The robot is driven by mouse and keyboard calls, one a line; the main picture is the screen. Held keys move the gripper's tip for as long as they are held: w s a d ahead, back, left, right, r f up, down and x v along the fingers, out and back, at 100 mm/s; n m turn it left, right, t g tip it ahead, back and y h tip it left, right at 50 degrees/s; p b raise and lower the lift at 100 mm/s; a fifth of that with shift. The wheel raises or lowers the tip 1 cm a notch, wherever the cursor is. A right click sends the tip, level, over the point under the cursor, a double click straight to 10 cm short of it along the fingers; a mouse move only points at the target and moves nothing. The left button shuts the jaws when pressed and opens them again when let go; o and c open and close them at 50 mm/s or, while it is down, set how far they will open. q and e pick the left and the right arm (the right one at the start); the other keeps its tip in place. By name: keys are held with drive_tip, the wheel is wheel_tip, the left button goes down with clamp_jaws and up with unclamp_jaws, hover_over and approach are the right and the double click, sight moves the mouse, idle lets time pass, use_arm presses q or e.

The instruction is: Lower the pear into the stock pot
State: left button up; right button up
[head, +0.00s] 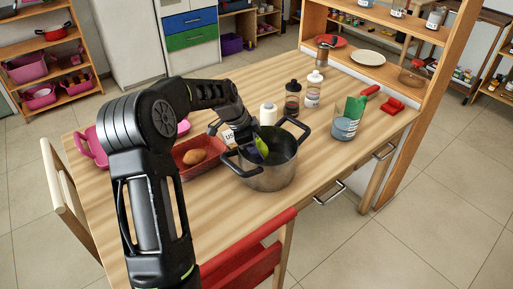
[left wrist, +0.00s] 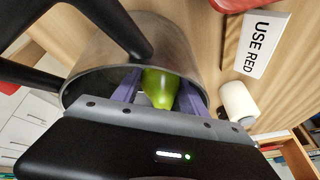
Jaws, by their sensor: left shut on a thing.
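The steel stock pot (head: 268,178) with dark handles stands on the wooden table in the head view. In the left wrist view the pot (left wrist: 95,55) lies around the fingers. The green pear (head: 261,147) is at the pot's mouth, tilted, and shows between purple fingers in the left wrist view (left wrist: 158,88). My left gripper (head: 256,143) is shut on the pear, with the fingers inside the rim. The pear's lower end and the pot's floor are hidden in the head view. My right gripper is not in view.
A red tray (head: 187,172) with a brown item (head: 195,157) sits left of the pot. A sign reading "USE RED" (left wrist: 258,45) and a white cylinder (left wrist: 238,102) stand close by. Bottles (head: 292,101) and a glass jar (head: 344,129) are behind and right. A red chair (head: 250,250) stands in front.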

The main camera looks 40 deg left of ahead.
use_arm(q)
drive_tip(key=shift+f, duration=0.2)
drive_tip(key=o, duration=1.5)
drive_tip(key=shift+b+v, duration=0.35)
drive_tip(key=shift+v, duration=3.55)
drive_tip(key=shift+r, duration=0.15)
